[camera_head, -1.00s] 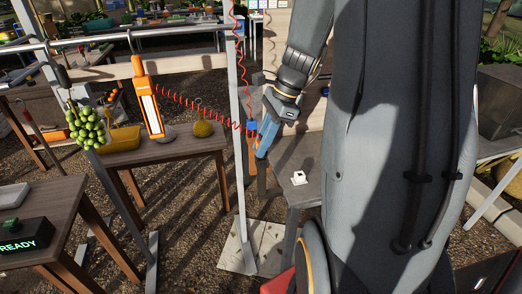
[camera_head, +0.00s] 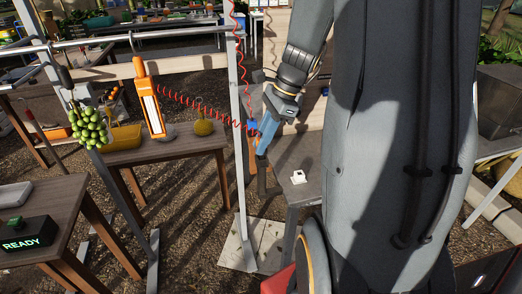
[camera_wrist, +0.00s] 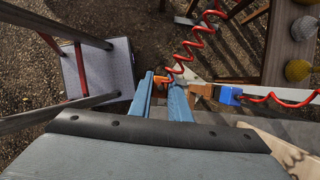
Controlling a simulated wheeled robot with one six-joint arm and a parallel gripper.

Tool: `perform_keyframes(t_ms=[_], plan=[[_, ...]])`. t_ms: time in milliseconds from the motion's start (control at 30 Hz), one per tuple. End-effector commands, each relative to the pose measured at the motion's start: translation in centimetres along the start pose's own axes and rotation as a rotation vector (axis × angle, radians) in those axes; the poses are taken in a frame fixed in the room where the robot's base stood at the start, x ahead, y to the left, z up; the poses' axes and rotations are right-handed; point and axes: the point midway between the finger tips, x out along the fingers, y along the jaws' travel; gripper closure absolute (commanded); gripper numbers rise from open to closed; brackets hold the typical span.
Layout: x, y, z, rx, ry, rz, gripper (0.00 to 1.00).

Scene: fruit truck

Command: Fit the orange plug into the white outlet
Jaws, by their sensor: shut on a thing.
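The orange plug (camera_wrist: 160,80) is between my blue fingertips in the wrist view, with a red coiled cable at it. My gripper (camera_wrist: 162,84) is shut on the plug. In the head view my gripper (camera_head: 263,148) points down, to the left of and above the white outlet, and the plug there is mostly hidden by the fingers. The white outlet (camera_head: 298,177) is a small white block on a grey table in the head view. The plug is apart from it. I cannot make out the outlet in the wrist view.
A blue connector (camera_wrist: 230,95) with another red cable is fixed to a post beside my gripper. The grey table (camera_head: 293,193) has bare surface around the outlet. A metal frame post (camera_head: 241,190) stands left of the gripper.

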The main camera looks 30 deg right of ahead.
Motion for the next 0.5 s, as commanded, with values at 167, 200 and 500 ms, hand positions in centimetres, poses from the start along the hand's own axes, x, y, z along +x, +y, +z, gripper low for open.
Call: perform_keyframes(t_ms=[167,200,500], plan=[[-0.7,0.0,0.3,0.000,0.000,0.000,1.00],[-0.9,0.0,0.3,0.000,0.000,0.000,1.00],[-2.1,0.0,0.9,-0.001,0.000,0.000,1.00]])
